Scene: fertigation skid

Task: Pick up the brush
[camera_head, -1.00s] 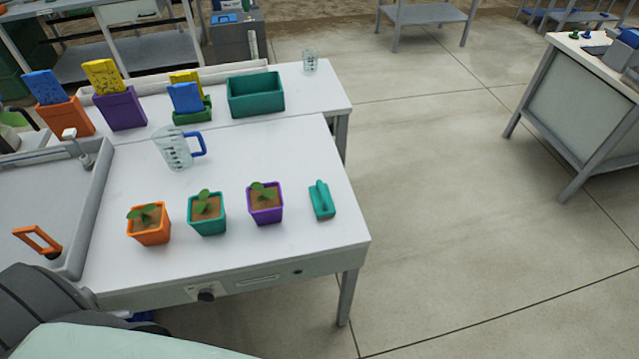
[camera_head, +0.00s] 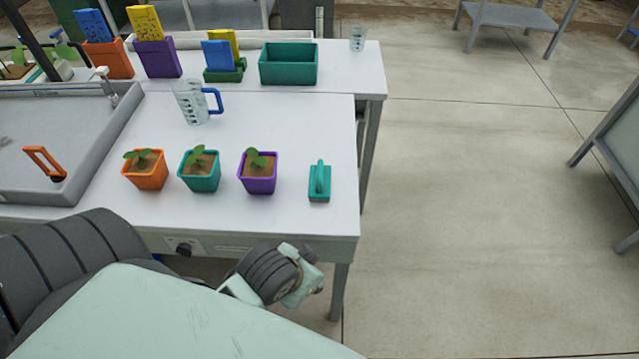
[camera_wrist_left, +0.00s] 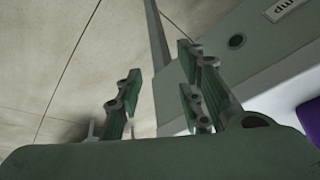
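The brush (camera_head: 319,183) is teal, with a raised handle along its top, and rests on the white table near its front right corner. It stands to the right of the purple pot (camera_head: 257,172). My left arm reaches in from the lower left of the head view; its wrist end is in front of the table's front edge, below the brush and apart from it. In the left wrist view my left gripper (camera_wrist_left: 157,88) is open and empty, its fingers spread. The brush does not show in that view. My right gripper is not in view.
A teal pot (camera_head: 200,171) and an orange pot (camera_head: 145,170) with seedlings stand left of the purple one. A measuring jug (camera_head: 194,103) stands behind them. A grey sink (camera_head: 128,115) is at left. A teal bin (camera_head: 288,64) is at the back.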

